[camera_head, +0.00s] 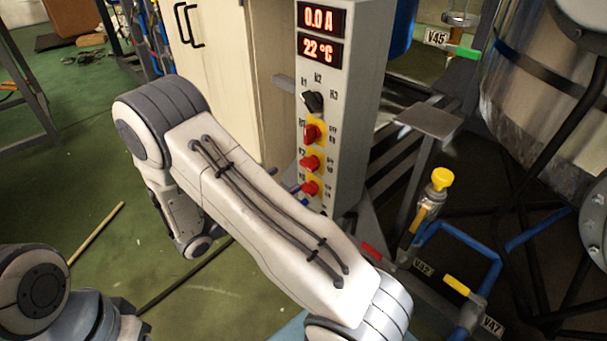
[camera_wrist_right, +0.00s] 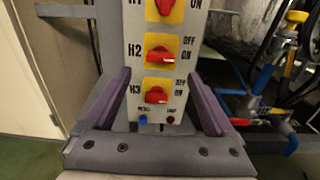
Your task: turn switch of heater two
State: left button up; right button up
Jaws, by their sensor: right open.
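The heater two switch is a red knob on a yellow plate, marked H2 in the right wrist view (camera_wrist_right: 160,54). Its handle lies roughly sideways there, with OFF and ON printed to its right. It also shows in the head view (camera_head: 312,163), in the middle of the column of red knobs. My right gripper (camera_wrist_right: 160,78) is open and empty, its purple-grey fingers apart on either side of the panel's lower part. The H2 knob appears between and slightly above the fingertips; I see no contact. In the head view my right arm hides most of this gripper. My left gripper is out of view.
The H1 knob (camera_wrist_right: 165,5) is above and the H3 knob (camera_wrist_right: 157,95) below. The grey control box (camera_head: 352,90) also has a black selector (camera_head: 314,101) and displays reading 0.0 A and 22 °C. A cabinet (camera_head: 225,70) stands left; valves and blue pipes (camera_head: 465,242) stand right.

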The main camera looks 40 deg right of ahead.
aim_at(305, 167)
jog(key=d, duration=0.2)
jog(key=d+b, duration=0.1)
jog(key=d, duration=0.2)
jog(key=d+b, duration=0.1)
jog(key=d, duration=0.2)
jog(key=shift+w, duration=0.25)
jog(key=shift+c, duration=0.3)
jog(key=c, duration=1.3)
jog(key=shift+r+n+p, duration=0.2)
jog(key=shift+n+p, duration=0.1)
jog(key=shift+p, duration=0.4)
jog(key=n+p, duration=0.9)
jog(key=p, duration=0.4)
jog(key=n+p, duration=0.3)
jog(key=shift+n, duration=0.4)
jog(key=n+p, duration=0.2)
jog(key=n, duration=0.2)
jog(key=shift+f, duration=0.2)
jog(key=shift+n, duration=0.4)
